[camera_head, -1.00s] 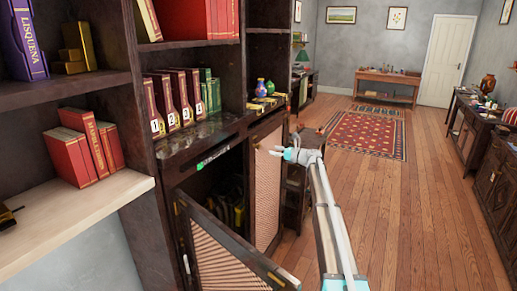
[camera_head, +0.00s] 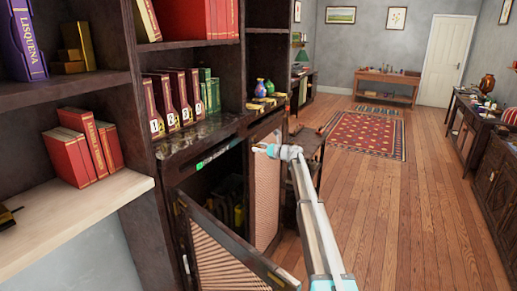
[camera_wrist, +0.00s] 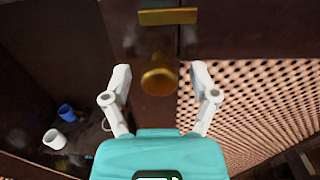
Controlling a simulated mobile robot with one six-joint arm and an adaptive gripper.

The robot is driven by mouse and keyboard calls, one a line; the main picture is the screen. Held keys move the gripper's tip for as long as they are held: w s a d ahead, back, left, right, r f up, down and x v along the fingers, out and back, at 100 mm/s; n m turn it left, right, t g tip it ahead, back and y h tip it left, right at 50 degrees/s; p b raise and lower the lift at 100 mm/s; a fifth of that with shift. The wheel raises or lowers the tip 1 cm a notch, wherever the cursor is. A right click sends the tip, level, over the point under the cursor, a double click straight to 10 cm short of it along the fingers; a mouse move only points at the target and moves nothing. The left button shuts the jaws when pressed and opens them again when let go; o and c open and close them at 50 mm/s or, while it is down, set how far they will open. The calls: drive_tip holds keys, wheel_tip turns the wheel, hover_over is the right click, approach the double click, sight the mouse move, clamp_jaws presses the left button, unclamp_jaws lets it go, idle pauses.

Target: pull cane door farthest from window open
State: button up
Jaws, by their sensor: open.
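Two cane doors show on the dark cabinet. The near cane door (camera_head: 228,262) is swung open. The far cane door (camera_head: 267,190) looks shut or nearly shut; its edge is partly hidden by my arm. Its woven panel also shows in the wrist view (camera_wrist: 250,110). My gripper (camera_head: 262,149) is at the upper part of the far door. In the wrist view, a round brass knob (camera_wrist: 158,76) stands between the open fingertips (camera_wrist: 160,82), with gaps visible on both sides. No window is in view.
The cabinet interior (camera_head: 205,185) is dark with yellowish items. Shelves above hold red books (camera_head: 82,158), numbered binders (camera_head: 172,100) and small vases (camera_head: 261,88). A white cup (camera_wrist: 54,139) and a blue cup (camera_wrist: 66,111) show in the wrist view. Wooden floor (camera_head: 375,220) to the right is clear.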

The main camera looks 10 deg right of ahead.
clamp_jaws()
drive_tip(key=shift+s, duration=0.1)
idle(0.3)
